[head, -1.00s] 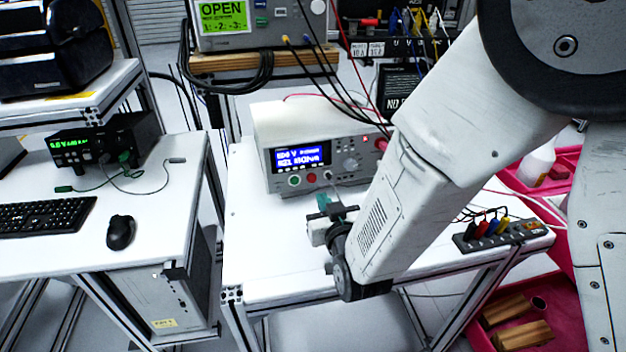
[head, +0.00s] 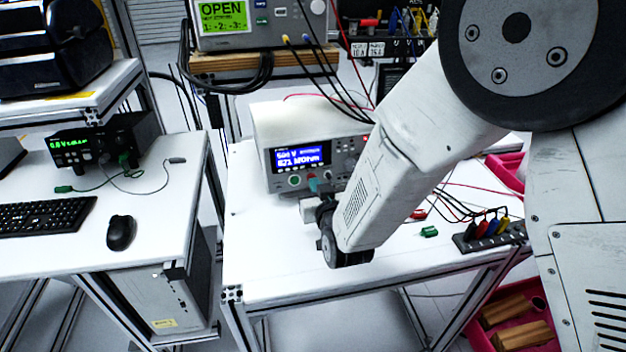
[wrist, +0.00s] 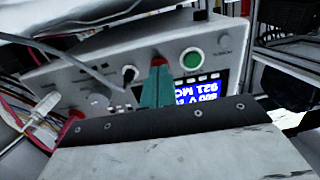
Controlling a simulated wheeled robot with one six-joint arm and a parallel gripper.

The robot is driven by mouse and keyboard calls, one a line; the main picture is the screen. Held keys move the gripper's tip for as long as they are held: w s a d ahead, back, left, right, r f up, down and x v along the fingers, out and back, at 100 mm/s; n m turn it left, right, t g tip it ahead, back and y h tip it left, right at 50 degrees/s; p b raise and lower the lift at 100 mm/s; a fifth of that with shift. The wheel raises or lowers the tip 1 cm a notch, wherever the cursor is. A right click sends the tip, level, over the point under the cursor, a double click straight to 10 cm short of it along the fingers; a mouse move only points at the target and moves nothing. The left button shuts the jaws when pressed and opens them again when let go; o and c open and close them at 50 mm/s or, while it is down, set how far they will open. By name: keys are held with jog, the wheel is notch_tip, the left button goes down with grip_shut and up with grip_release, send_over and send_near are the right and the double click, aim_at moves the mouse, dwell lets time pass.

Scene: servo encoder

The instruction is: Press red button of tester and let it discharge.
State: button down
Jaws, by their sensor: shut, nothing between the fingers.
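The tester (head: 262,150) is a white box with a lit blue display (head: 300,157), on the white table. Its green button (head: 294,180) shows at the lower left of the front. In the wrist view the tester's front (wrist: 110,65) appears upside down, with the green button (wrist: 192,59) right of my fingers. My gripper (head: 313,185) has teal fingers, shut and empty, pointing at the front panel. In the wrist view the shut fingertips (wrist: 158,66) lie right over the red button (wrist: 158,60), of which only a sliver shows. I cannot tell whether they touch or press it.
Cables and a knob (wrist: 130,74) lie left of my fingers in the wrist view. A small green piece (head: 429,232) and a terminal strip (head: 488,236) with coloured plugs lie on the table to the right. The table's front left is clear.

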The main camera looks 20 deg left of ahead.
jog(key=shift+w+a, duration=0.15)
jog(key=shift+w, duration=0.05)
dwell(0.5)
jog(key=shift+s, duration=0.1)
jog(key=shift+v, duration=0.9)
jog(key=f+v, duration=0.1)
jog(key=v, duration=0.6)
jog(key=shift+d+r, duration=0.25)
jog(key=shift+r, duration=0.3)
jog(key=shift+s, duration=0.1)
